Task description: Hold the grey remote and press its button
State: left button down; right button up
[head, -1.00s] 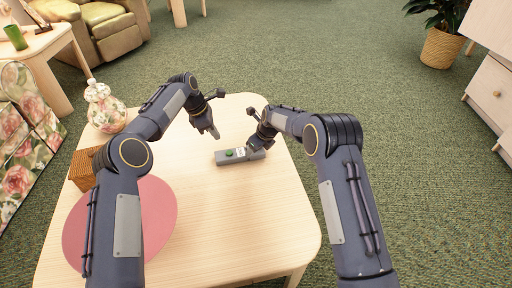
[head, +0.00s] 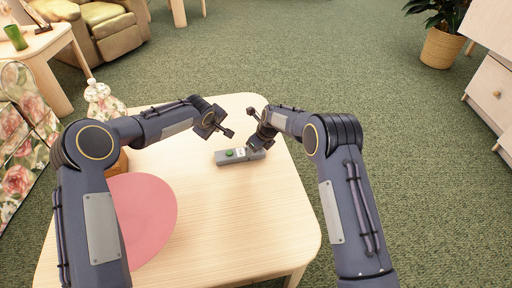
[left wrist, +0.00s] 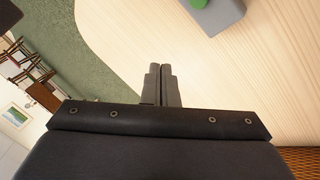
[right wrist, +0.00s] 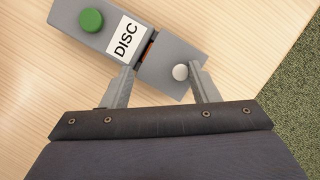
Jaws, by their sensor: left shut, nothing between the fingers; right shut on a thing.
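The grey remote (head: 224,159) lies on the pale wooden table (head: 215,210). A green button (head: 229,153) and a white label reading DISC (right wrist: 124,38) are on its top. My right gripper (right wrist: 166,82) is shut on the remote's right end, one finger on each side, with a small pale round knob (right wrist: 180,72) between them. My left gripper (head: 207,124) is shut and empty, above the table to the upper left of the remote and apart from it. In the left wrist view its fingertips (left wrist: 160,70) are together; part of the remote (left wrist: 218,14) shows beyond at the top edge.
A round pink mat (head: 150,215) lies at the table's left. A floral jar (head: 103,100) stands at the back left, partly hidden by my left arm; a brown wicker thing (head: 122,163) is mostly hidden behind it. The table's front right is clear.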

aim_at(228, 154)
jog(key=shift+s+f, duration=0.25)
jog(key=shift+f, duration=0.1)
pick_arm(q)
jog(key=d+f+m, duration=0.1)
jog(key=f, duration=0.1)
jog(key=s+d+f+m+h, duration=0.1)
jog(key=f+m, duration=0.1)
jog(key=s+d+f+m+t, duration=0.1)
jog(key=f, duration=0.2)
jog(key=shift+s+d+f+h, duration=0.1)
jog(key=shift+s+d+h, duration=0.1)
jog(key=shift+h, duration=0.1)
jog(key=shift+f, duration=0.25)
pick_arm(e)
grip_shut()
pick_arm(q)
jog(key=shift+a, duration=0.1)
dwell(1.0)
